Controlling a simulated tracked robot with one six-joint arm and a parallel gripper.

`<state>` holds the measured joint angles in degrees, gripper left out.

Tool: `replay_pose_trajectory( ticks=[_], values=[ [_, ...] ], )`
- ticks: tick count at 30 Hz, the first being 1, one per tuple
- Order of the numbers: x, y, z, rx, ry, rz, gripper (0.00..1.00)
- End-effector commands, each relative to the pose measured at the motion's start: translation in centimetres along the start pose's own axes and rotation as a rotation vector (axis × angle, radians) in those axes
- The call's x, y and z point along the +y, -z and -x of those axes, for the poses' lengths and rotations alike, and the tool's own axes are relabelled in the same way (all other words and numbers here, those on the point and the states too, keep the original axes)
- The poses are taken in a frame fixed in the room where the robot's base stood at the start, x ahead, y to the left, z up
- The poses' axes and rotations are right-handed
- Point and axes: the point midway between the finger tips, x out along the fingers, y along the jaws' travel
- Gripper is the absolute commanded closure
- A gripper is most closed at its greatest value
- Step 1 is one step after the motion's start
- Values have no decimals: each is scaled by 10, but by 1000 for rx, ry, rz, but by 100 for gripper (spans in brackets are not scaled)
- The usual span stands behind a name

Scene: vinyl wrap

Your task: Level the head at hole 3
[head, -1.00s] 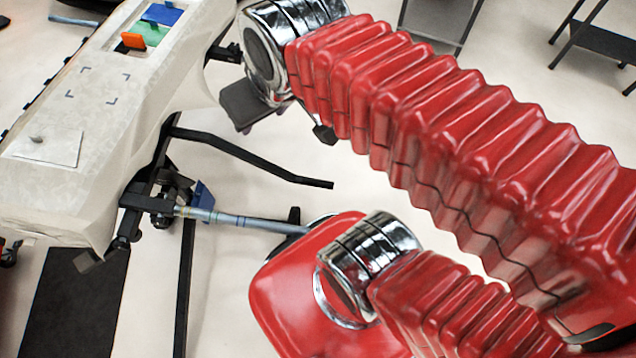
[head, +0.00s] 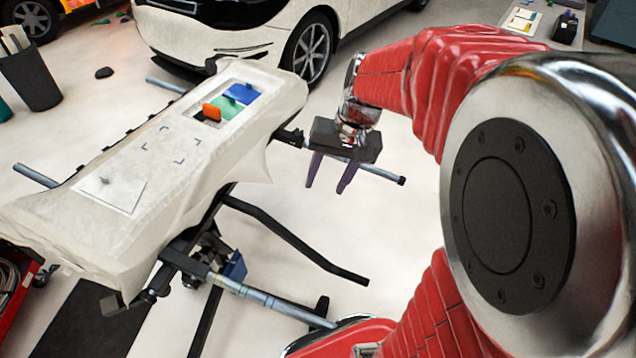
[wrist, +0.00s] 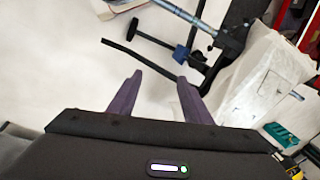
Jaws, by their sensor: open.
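My gripper (head: 328,185) hangs beside the far right end of a long cream-covered panel (head: 130,190), with a gap between them. The panel lies on a dark stand (head: 185,250). Its top has a white tray holding a blue piece (head: 241,93), a green piece (head: 226,107) and an upright orange piece (head: 212,112). Dark corner marks (head: 172,145) and a white sheet (head: 112,190) lie nearer. I cannot make out a numbered hole.
A white car (head: 250,35) stands behind the panel. A dark bin (head: 30,80) is at the left. Stand bars (head: 300,240) stick out below my gripper. A grey table (head: 540,22) is at the far right. Pale floor (head: 390,240) is open around the gripper.

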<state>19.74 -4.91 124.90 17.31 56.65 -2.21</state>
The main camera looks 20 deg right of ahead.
Motion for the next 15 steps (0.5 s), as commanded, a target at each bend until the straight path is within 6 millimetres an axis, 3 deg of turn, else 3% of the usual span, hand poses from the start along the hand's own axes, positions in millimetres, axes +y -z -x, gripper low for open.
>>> replay_pose_trajectory(
  ticks=[15],
  values=[
    [65, 70, -75, -165, 127, -320, 55]
  ],
)
